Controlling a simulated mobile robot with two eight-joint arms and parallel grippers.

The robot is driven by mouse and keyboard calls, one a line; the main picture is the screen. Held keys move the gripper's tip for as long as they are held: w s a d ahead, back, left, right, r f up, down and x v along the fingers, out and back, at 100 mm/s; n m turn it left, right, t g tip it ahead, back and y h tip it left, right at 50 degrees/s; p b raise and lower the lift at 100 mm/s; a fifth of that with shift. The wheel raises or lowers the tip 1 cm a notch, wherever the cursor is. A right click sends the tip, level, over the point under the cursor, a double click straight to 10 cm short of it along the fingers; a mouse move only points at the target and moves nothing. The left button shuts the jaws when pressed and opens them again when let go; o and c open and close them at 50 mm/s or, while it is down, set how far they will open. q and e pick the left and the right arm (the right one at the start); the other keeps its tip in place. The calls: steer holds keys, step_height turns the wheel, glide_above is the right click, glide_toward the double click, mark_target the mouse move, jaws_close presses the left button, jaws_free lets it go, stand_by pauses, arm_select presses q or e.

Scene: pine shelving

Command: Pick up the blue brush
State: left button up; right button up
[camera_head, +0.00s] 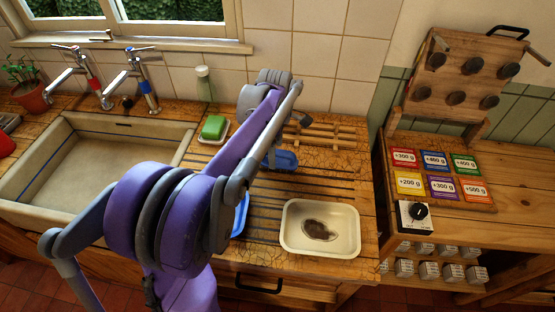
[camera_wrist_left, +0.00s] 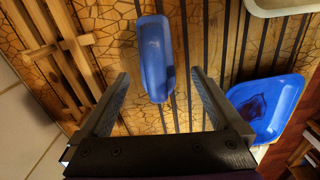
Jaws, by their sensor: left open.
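The blue brush (camera_wrist_left: 153,50) lies on the grooved wooden drainboard in the left wrist view, long side running up the picture. In the head view a part of the blue brush (camera_head: 286,160) shows beside my purple left arm, which hides the rest. My left gripper (camera_wrist_left: 160,74) is open and empty. Its two fingers stand to either side of the brush's near end in the wrist view, with gaps on both sides. I cannot tell the height left between them. In the head view my arm hides most of this gripper. My right gripper is not in view.
A blue tray (camera_wrist_left: 290,100) with a dark stain lies right of the brush. A cream tray (camera_head: 288,246) is close by. A wooden rack (camera_head: 335,135) stands behind, with green soap (camera_head: 213,127) to its left. The sink (camera_head: 170,148) is at left.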

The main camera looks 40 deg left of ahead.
mark_target(278, 160)
arm_select(q)
steer(key=f, duration=0.5)
steer(key=shift+w+d+f, duration=0.1)
steer(key=shift+w+f, duration=0.05)
steer(key=shift+w, duration=0.15)
steer(key=c, duration=1.5)
step_height(278, 160, up, 10)
steer(key=shift+r, duration=0.1)
steer(key=shift+c, duration=0.2)
